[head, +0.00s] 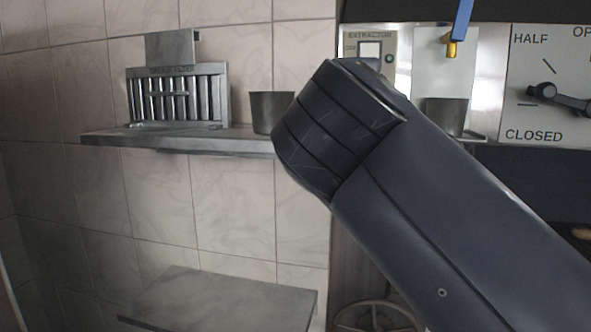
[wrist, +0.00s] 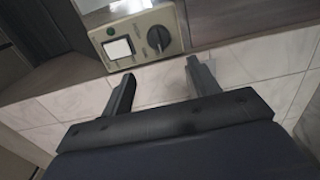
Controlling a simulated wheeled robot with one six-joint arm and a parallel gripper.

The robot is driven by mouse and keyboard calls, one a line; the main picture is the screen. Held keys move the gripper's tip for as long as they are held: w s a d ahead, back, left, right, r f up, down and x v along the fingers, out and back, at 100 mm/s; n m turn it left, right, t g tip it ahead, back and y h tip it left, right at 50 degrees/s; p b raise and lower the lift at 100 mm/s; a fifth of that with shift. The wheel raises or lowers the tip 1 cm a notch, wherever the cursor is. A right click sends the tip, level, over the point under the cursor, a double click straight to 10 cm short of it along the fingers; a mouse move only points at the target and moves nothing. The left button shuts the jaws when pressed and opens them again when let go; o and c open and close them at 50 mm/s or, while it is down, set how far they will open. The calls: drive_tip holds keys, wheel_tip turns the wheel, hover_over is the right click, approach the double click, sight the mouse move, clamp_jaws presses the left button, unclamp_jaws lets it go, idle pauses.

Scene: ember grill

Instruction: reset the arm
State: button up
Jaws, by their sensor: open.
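My gripper (wrist: 160,83) shows in the wrist view, its two dark fingers apart with nothing between them. Beyond the fingertips is a beige control box with a white square switch, a green light and a black knob (wrist: 158,38). My gripper is not visible in the head view. There, my dark arm link crosses from the lower right to the upper middle and hides part of the wall and shelf.
A grey wall shelf (head: 105,138) holds a slotted grease filter (head: 178,96) and a metal cup (head: 270,112). Another cup (head: 444,116) stands right of my arm. The extractor panel (head: 350,50) and a HALF/CLOSED dial (head: 560,98) are at the right. A grey ledge (head: 225,298) is below.

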drive_tip(key=p+x, duration=0.3)
drive_tip(key=x, duration=0.7)
drive_tip(key=b+v, duration=0.4)
drive_tip(key=v, duration=0.7)
drive_tip(key=w+d+m+p, duration=0.1)
drive_tip(key=w+d+m, duration=0.1)
drive_tip(key=w+m, duration=0.3)
drive_tip(key=w+d+r+m+p, duration=0.1)
drive_tip(key=w+m, duration=0.4)
drive_tip(key=m, duration=0.9)
drive_tip(key=shift+d, duration=0.75)
